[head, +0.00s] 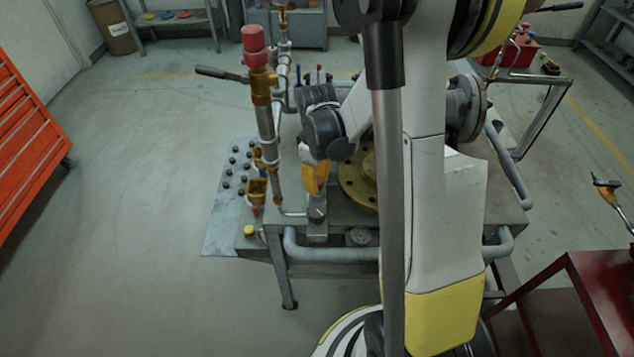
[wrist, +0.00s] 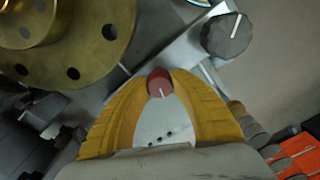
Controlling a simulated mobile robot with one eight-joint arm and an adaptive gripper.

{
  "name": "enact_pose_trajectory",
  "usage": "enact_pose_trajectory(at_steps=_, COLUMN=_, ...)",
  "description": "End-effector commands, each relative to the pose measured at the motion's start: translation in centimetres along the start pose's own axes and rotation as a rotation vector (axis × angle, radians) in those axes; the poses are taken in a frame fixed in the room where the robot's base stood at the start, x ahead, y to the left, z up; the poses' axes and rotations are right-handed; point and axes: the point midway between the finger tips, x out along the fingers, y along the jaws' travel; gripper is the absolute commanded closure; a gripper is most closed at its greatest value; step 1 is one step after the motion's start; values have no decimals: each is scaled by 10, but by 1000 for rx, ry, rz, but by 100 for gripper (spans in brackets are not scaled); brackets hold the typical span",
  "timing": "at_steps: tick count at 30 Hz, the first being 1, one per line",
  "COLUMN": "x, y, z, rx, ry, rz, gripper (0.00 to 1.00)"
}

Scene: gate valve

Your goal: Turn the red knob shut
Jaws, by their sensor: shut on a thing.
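The red knob (wrist: 160,83) is a small round knob with a white pointer line, seen in the wrist view. My gripper (wrist: 159,80) has two yellow ribbed fingers, and their tips are closed on either side of the knob. In the head view my gripper (head: 317,183) points down at the valve bench, beside the upright pipe. The red knob is mostly hidden there by the fingers.
A dark grey knob with a white line (wrist: 227,36) sits close to the red one on the same plate. A brass flange (wrist: 75,35) lies to the left. The upright pipe (head: 266,125) with a red cap stands left of my gripper. Open floor (head: 130,200) lies left of the bench.

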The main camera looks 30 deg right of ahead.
Motion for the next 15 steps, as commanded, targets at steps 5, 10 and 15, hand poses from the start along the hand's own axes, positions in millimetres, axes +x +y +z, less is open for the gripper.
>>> enact_pose_trajectory(at_steps=5, x=1, y=0, z=0, rx=168, ry=1, rz=0, gripper=100)
enact_pose_trajectory(at_steps=10, x=1, y=0, z=0, rx=329, ry=1, rz=0, gripper=100)
enact_pose_trajectory(at_steps=15, x=0, y=0, z=0, rx=490, ry=1, rz=0, gripper=100)
